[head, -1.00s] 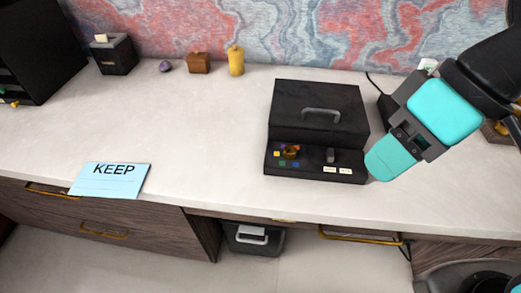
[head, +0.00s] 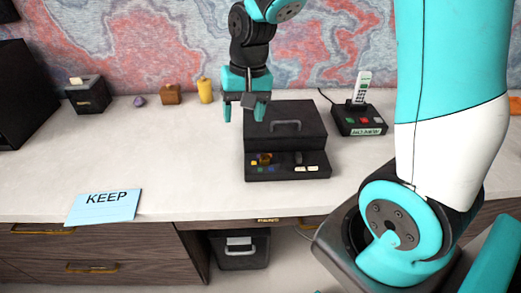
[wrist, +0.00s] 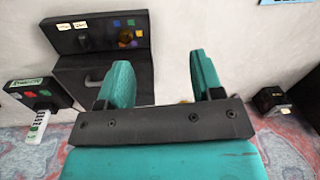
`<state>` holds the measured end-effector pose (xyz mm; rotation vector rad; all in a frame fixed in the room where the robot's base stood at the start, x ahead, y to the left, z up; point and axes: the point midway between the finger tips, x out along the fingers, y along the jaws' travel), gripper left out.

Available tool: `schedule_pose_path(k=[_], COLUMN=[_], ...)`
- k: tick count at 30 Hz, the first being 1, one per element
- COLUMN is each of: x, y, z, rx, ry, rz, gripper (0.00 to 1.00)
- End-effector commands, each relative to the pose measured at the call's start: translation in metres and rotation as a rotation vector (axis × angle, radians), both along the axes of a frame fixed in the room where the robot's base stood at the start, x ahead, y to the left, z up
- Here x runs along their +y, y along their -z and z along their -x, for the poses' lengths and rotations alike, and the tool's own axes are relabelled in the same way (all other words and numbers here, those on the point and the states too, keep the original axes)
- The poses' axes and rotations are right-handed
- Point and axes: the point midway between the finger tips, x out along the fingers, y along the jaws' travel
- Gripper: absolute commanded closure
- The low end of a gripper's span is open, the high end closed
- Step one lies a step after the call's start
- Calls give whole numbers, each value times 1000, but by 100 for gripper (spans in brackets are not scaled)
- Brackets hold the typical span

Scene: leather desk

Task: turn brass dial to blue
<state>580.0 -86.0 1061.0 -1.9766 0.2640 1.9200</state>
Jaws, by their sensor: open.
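The brass dial (head: 265,158) sits on the left part of the front panel of a black box (head: 315,128). Small coloured squares, among them yellow and blue, lie around the dial. The dial also shows in the wrist view (wrist: 125,37), with coloured squares beside it. Which colour it points at is too small to tell. My gripper (head: 239,112) is open and empty, with teal fingers pointing down. It is above and behind the panel, near the box's back left corner, apart from the dial. In the wrist view the gripper (wrist: 160,78) has a wide gap between its fingers.
A dark knob (head: 299,158) and white labels are right of the dial. A yellow candle (head: 205,90) is at the back. A blue KEEP card (head: 105,206) lies at the front left. Desk left of the box is clear.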

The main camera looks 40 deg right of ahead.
Motion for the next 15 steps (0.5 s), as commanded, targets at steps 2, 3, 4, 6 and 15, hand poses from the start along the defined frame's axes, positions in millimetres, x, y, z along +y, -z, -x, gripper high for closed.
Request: schedule_pose_path(k=[2,3,4,6,15], x=[-38,-53,-63,-81,-94], y=[14,21,27,36,74], z=[-21,-28,-32,-38,-42], rx=[39,52,59,73,87], ry=[183,258,304,388,461], rz=[40,57,68,89,109], gripper=[40,40,40,40,40])
